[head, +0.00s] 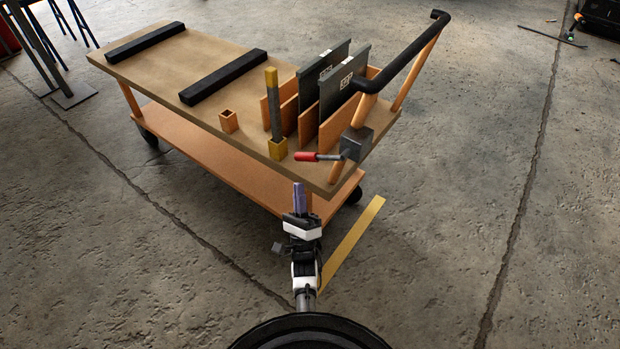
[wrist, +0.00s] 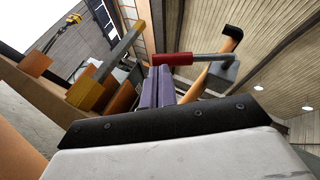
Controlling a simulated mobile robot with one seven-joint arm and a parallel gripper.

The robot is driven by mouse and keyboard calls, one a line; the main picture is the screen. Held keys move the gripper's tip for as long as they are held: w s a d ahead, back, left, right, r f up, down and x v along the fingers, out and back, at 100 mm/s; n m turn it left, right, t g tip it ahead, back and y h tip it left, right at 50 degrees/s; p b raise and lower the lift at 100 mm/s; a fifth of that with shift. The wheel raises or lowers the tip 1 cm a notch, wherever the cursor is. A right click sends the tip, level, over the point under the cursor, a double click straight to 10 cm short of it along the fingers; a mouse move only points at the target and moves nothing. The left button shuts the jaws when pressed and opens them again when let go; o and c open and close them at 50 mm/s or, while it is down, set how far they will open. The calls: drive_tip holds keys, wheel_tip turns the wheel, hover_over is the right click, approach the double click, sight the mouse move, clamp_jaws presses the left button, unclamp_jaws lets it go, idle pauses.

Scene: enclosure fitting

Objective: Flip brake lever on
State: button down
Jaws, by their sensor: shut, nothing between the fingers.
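The brake lever has a red grip (head: 306,156) on a grey rod and pivots from a dark grey block (head: 356,143) on the cart's handle post. It points left, about level, above the near edge of the cart (head: 240,141). My gripper (head: 298,187) is shut and empty, just below the red grip and in front of the cart edge. In the wrist view the purple fingers (wrist: 158,88) point up toward the red grip (wrist: 172,59), with the tips close beneath it. I cannot tell whether they touch. The lever's block (wrist: 224,72) also shows there.
A yellow-based grey post (head: 275,115) stands left of the lever. Dark panels (head: 345,80) sit in an orange rack behind it. A small orange square tube (head: 228,121) and black bars lie on the cart. A yellow strip (head: 352,243) marks the open floor.

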sight(320, 154)
drive_tip(key=s+d+f+m+h, duration=0.3)
drive_tip(key=d+f, duration=0.2)
drive_tip(key=f, duration=0.2)
drive_tip(key=shift+s+f+m+g, duration=0.15)
drive_tip(key=shift+s+m+g, duration=0.15)
drive_tip(key=s+a+r+p+x, duration=0.1)
drive_tip(key=p+x, duration=0.5)
drive_tip(key=x, duration=0.7)
drive_tip(key=shift+s+a+r, duration=0.15)
drive_tip(key=shift+s+a, duration=0.1)
drive_tip(key=shift+a, duration=0.35)
drive_tip(key=shift+a+m+b, duration=0.15)
drive_tip(key=shift+m+b, duration=0.15)
drive_tip(key=shift+b, duration=0.4)
